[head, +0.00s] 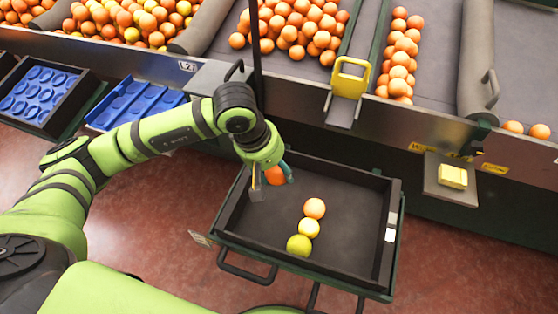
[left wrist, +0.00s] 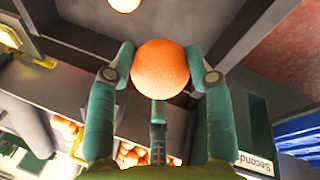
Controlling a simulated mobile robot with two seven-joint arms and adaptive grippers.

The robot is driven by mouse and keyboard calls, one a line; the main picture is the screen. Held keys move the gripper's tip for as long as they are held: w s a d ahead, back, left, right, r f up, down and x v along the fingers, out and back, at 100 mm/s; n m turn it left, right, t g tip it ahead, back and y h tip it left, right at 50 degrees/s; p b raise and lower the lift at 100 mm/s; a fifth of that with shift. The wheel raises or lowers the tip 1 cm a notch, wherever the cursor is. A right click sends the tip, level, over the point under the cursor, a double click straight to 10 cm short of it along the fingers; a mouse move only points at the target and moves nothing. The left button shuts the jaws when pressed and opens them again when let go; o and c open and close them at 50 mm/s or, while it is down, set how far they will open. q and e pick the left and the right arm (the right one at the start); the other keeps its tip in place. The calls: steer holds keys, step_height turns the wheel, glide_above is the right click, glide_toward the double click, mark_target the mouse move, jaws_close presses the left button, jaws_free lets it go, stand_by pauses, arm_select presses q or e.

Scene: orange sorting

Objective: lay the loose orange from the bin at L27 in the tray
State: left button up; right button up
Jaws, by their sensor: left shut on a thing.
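My left gripper (head: 271,178) is over the left back part of the black tray (head: 262,233), shut on an orange (head: 275,175). In the left wrist view the held orange (left wrist: 161,68) sits between the green fingers (left wrist: 160,75). The gap between it and the tray floor is hard to judge. In the tray lie an orange fruit (head: 315,208), a yellow-orange one (head: 309,228) and a yellow-green one (head: 299,245), in a line. The bin marked L27 (head: 187,66) is behind, with many oranges (head: 290,30) heaped on the sloped belt. My right gripper is not in view.
Blue moulded trays (head: 135,103) stand at the left below the conveyor. A yellow handle (head: 350,78) stands on the divider, and a yellow block (head: 453,176) lies on a shelf at the right.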

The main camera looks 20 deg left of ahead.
arm_select(q)
steer(key=shift+f, duration=0.3)
steer(key=shift+a+f+b, duration=0.1)
steer(key=shift+f+b, duration=0.25)
step_height(320, 180, down, 7)
steer(key=b, duration=0.3)
steer(key=shift+w+r, duration=0.1)
steer(key=shift+r, duration=0.05)
steer(key=shift+f+b, duration=0.35)
steer(key=shift+b, duration=0.1)
steer(key=shift+f+b, duration=0.3)
steer(key=shift+b, duration=0.1)
steer(key=shift+f+b, duration=0.65)
steer(key=shift+b, duration=0.1)
steer(key=shift+f+b, duration=0.5)
steer(key=shift+b, duration=0.1)
steer(key=shift+f, duration=0.25)
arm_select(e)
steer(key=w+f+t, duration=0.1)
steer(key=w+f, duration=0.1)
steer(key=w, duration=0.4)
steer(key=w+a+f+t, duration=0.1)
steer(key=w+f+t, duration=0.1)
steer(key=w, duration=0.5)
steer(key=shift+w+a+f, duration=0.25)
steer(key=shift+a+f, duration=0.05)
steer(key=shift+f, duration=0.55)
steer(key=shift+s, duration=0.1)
